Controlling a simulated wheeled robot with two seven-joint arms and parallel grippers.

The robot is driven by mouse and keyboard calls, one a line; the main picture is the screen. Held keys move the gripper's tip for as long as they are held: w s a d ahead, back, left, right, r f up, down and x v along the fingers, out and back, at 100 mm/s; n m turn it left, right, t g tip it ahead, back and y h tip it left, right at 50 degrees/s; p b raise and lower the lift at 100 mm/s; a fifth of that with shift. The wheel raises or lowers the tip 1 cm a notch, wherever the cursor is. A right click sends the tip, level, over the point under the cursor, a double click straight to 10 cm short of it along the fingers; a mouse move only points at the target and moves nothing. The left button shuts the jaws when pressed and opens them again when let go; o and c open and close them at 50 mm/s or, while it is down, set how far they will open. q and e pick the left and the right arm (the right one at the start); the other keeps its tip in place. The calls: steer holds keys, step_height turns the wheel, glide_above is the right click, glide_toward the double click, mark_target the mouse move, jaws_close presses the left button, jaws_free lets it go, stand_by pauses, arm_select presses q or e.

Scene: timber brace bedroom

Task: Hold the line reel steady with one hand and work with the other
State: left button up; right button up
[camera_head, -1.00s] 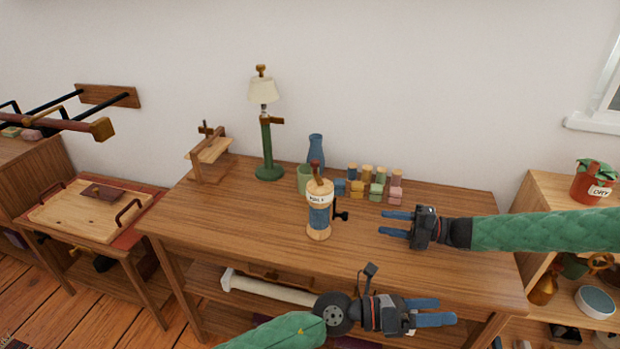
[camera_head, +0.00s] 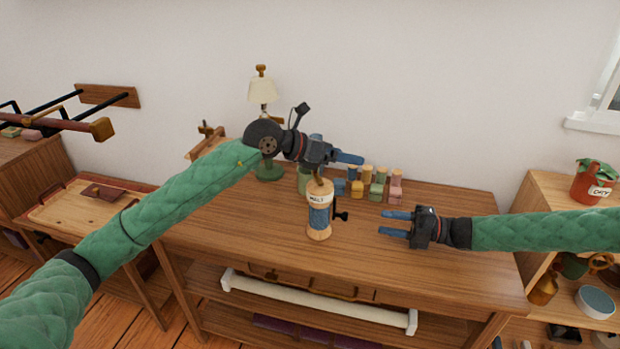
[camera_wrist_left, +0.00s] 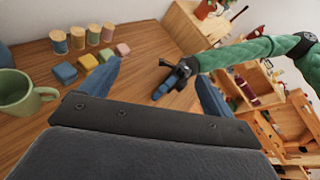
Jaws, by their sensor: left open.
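The line reel (camera_head: 319,218) stands upright on the wooden table (camera_head: 250,236), a pale wooden spool wound with blue line, with a label and a dark crank knob on its right side.
Behind the reel are small spools and coloured blocks (camera_head: 376,192) and a green mug (camera_head: 304,180). A lamp with a cream shade (camera_head: 263,90) stands at the back left, partly behind my left arm. The table's right front is clear.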

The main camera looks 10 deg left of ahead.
mark_target(320, 197)
arm_select(q)
steer(key=w+a+r+n+t+y, duration=0.1)
steer(key=w+a+r+y, duration=0.2)
steer(key=a, duration=0.4)
steer(key=w+a+r+y, duration=0.1)
steer(key=a+r+y, duration=0.2)
steer(key=a+r, duration=0.35)
steer(key=w+a+r+n+t+y, duration=0.1)
steer(key=w+a+r+y, duration=0.15)
steer(key=a, duration=0.65)
steer(key=s+d+f+m+g, duration=0.1)
steer(key=s+d+f, duration=0.2)
steer(key=d+f, duration=0.2)
steer(key=s+d+f+g, duration=0.2)
steer(key=s+d+f, duration=0.2)
steer(key=d+f, duration=0.1)
steer(key=s+d+f+m+g, duration=0.1)
steer(key=s+d+f+g, duration=0.1)
steer(key=d+f, duration=0.3)
steer(key=shift+s+d+f+m, duration=0.2)
steer(key=shift+s+f, duration=0.15)
steer(key=shift+f, duration=0.2)
steer(key=shift+s+d+f+m, duration=0.15)
steer(key=shift+s+f, duration=0.15)
steer(key=shift+f, duration=0.2)
steer(key=shift+d+f, duration=0.15)
steer(key=shift+f, duration=0.1)
steer(key=shift+x, duration=3.7)
steer(key=shift+s, duration=0.15)
steer(key=shift+c, duration=0.2)
